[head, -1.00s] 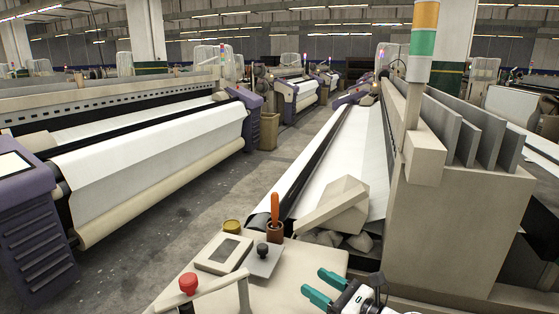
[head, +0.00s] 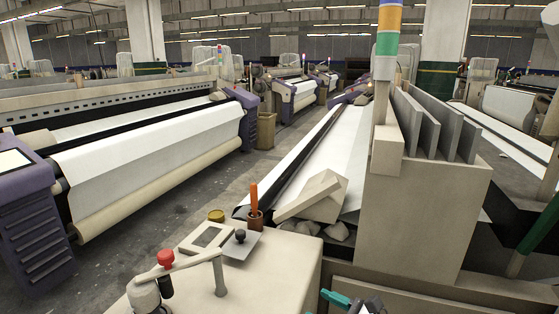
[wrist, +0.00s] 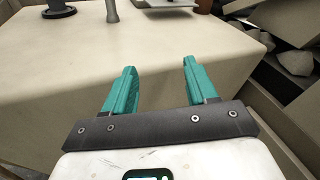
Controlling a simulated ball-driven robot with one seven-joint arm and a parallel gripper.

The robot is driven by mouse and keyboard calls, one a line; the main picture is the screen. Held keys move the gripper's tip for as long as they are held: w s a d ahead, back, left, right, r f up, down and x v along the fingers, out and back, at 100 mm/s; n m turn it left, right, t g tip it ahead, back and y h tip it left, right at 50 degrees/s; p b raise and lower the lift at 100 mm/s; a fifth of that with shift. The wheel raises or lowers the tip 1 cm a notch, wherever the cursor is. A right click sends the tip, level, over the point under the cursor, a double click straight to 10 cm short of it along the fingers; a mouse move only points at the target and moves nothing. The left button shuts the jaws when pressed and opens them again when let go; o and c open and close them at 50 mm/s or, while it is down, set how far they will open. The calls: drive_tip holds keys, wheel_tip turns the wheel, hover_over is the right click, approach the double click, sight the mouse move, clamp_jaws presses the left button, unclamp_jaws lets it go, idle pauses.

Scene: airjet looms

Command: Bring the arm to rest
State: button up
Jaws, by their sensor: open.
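My gripper (wrist: 155,88) has two teal fingers. In the wrist view they stand apart with nothing between them, in front of the edge of a cream-topped stand (wrist: 160,55). In the head view only a small part of my gripper (head: 340,299) shows at the bottom edge, right of the stand (head: 285,262); the rest is cut off by the frame.
On the stand are a red knob (head: 166,258), a grey post (head: 219,275), a light frame (head: 206,237), a plate with a dark knob (head: 240,240) and a brown cup (head: 255,219) with an orange handle. A loom (head: 410,220) stands close on the right. A floor aisle (head: 190,185) runs left.

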drive_tip(key=s+d+f+n+g+h, duration=0.3)
drive_tip(key=s+f+n, duration=0.35)
drive_tip(key=s, duration=0.25)
drive_tip(key=s+d+f+n+g+h, duration=0.2)
drive_tip(key=s+d+f+n+h, duration=0.1)
drive_tip(key=s+f+n, duration=0.5)
drive_tip(key=s+d+n+g+h, duration=0.2)
drive_tip(key=s+d+n+h, duration=0.1)
drive_tip(key=s, duration=0.8)
drive_tip(key=s+d+n+g+h, duration=0.3)
drive_tip(key=s+d+n, duration=0.2)
drive_tip(key=s+d, duration=0.3)
drive_tip(key=s, duration=0.3)
drive_tip(key=shift+s, duration=0.35)
